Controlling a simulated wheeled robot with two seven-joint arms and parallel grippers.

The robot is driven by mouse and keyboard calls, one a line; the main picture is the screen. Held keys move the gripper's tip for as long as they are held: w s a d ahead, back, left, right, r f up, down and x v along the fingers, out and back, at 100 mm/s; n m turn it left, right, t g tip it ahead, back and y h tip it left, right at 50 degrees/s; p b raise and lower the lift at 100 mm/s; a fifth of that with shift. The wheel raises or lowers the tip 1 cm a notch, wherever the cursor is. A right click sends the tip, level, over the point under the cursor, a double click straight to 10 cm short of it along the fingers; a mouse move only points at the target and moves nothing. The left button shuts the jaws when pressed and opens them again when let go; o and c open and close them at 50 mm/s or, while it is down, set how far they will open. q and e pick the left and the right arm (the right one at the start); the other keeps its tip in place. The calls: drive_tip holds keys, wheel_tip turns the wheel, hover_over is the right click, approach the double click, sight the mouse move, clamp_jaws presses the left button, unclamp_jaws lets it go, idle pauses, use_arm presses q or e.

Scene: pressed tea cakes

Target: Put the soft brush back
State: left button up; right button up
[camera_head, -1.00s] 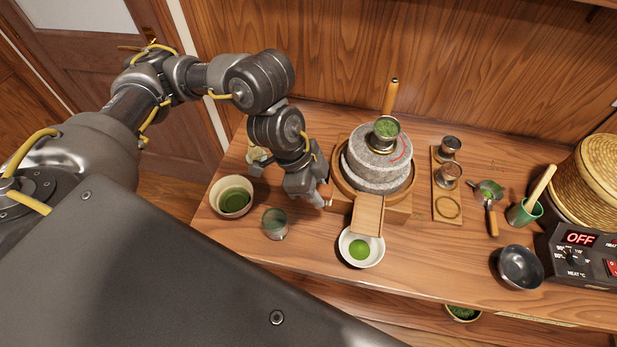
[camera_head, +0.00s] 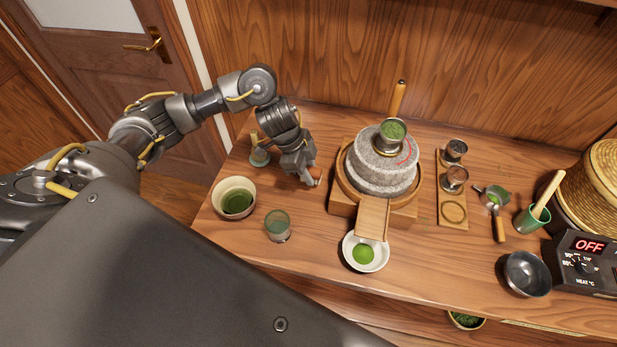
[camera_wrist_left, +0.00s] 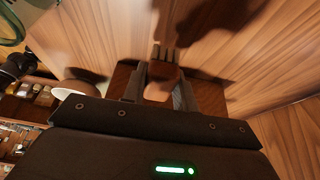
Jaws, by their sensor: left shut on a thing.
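My left gripper (camera_head: 311,180) is shut on a brown wooden thing (camera_head: 316,172), which I take to be the soft brush. Its wooden end also shows between the fingers in the left wrist view (camera_wrist_left: 160,88); its bristles cannot be made out. The gripper is left of the stone mill (camera_head: 382,165), over the table, apart from the mill's wooden base. My right gripper is not in view. I cannot tell which place belongs to the brush.
A small greenish holder (camera_head: 260,157) with a tan upright piece stands behind my gripper. A tea bowl (camera_head: 234,198), a glass cup (camera_head: 278,227) and a white dish (camera_head: 365,254) stand in front. A wooden tray (camera_head: 453,214) with metal cups lies right of the mill.

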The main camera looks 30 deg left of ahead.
use_arm(q)
drive_tip(key=shift+w+a+f, duration=0.1)
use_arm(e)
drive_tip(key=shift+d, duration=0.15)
use_arm(q)
drive_tip(key=shift+w+a+f+b, duration=0.15)
drive_tip(key=shift+f+b, duration=0.15)
drive_tip(key=shift+f, duration=1.45)
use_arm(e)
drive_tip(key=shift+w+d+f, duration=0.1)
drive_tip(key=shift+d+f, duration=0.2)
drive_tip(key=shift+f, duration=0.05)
use_arm(q)
drive_tip(key=shift+f, duration=0.15)
drive_tip(key=o, duration=0.9)
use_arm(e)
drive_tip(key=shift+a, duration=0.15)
use_arm(q)
drive_tip(key=shift+r, duration=0.3)
drive_tip(key=shift+p+v, duration=0.45)
drive_tip(key=shift+v, duration=5.4)
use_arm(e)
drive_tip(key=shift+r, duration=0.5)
